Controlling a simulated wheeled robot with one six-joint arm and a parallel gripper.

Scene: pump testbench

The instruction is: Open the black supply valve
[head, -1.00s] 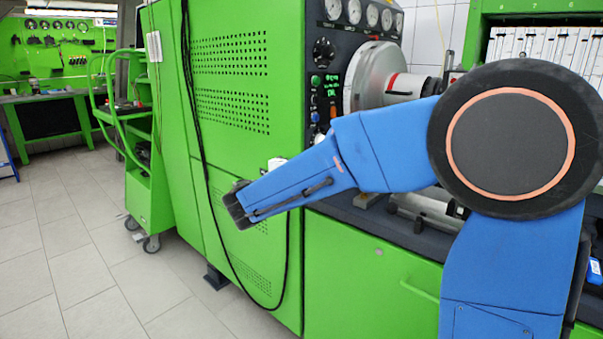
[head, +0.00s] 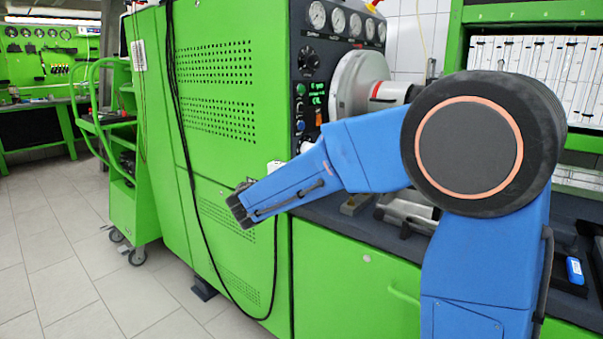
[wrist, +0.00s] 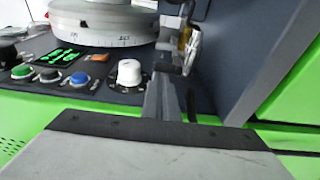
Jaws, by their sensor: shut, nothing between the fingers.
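My gripper (head: 240,212) is in front of the green cabinet's perforated side in the head view, pointing down-left. It looks shut and holds nothing. In the wrist view, the grey gripper body fills the bottom and dark narrow parts reach up from it. A round black knob (head: 310,61) is on the dark control panel, above the buttons and well above my gripper; I cannot tell if it is the supply valve. A metal fitting with a yellowish part (wrist: 187,45) shows in the wrist view; I cannot tell what it is.
In the wrist view, a white knob (wrist: 130,72), a blue button (wrist: 79,79) and a green button (wrist: 22,71) are on the panel. A black cable (head: 190,180) hangs down the cabinet side. A green wheeled cart (head: 135,205) stands left; tiled floor there is clear.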

